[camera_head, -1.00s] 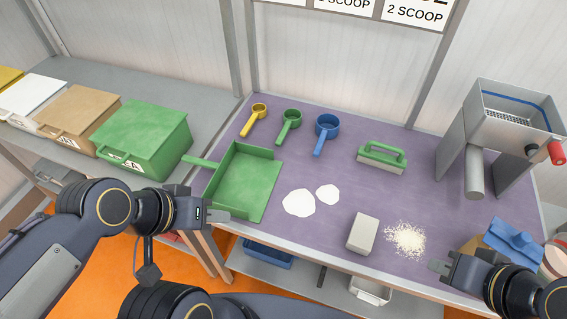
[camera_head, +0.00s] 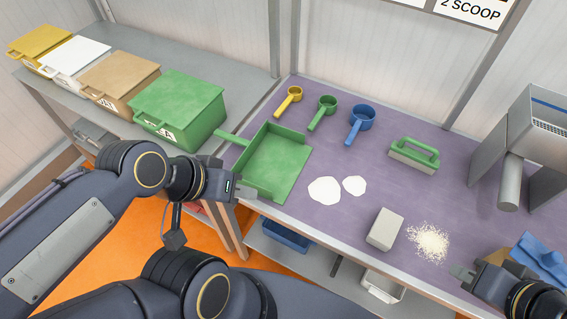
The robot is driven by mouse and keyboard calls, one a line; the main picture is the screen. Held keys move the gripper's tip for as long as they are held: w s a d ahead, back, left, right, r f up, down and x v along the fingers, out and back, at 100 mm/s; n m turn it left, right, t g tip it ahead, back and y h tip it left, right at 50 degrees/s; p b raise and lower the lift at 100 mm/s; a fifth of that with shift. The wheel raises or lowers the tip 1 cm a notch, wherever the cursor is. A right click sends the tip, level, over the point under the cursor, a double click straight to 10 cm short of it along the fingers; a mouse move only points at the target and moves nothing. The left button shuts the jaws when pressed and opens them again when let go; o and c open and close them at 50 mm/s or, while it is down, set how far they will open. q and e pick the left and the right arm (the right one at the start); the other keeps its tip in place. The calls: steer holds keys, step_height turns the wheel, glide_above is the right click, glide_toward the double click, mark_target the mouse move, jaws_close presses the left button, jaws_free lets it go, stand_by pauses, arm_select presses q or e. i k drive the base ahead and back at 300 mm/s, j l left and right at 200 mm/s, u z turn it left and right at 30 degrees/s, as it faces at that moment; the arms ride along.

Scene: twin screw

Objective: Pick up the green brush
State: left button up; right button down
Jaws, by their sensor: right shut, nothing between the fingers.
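The green brush (camera_head: 415,153) lies on the purple table (camera_head: 330,215) toward the back right, its green handle on top and pale bristles below. My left gripper (camera_head: 248,190) is at the table's front left edge, beside the green dustpan (camera_head: 273,163), well left of the brush. Its fingers are small in view, and I cannot tell whether they are open or shut. My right gripper (camera_head: 460,274) is low at the front right, shut and empty, near the pale granule pile and well in front of the brush.
Yellow (camera_head: 289,100), green (camera_head: 322,113) and blue (camera_head: 358,125) scoops lie left of the brush. White powder patches (camera_head: 325,190), a grey block (camera_head: 385,229) and granules (camera_head: 429,242) lie in front. A metal machine (camera_head: 535,140) stands right. Lidded bins (camera_head: 180,105) line the left bench.

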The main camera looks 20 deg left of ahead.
mark_target(428, 164)
steer(key=j, duration=0.9)
steer(key=i+j, duration=0.15)
steer(key=j, duration=0.7)
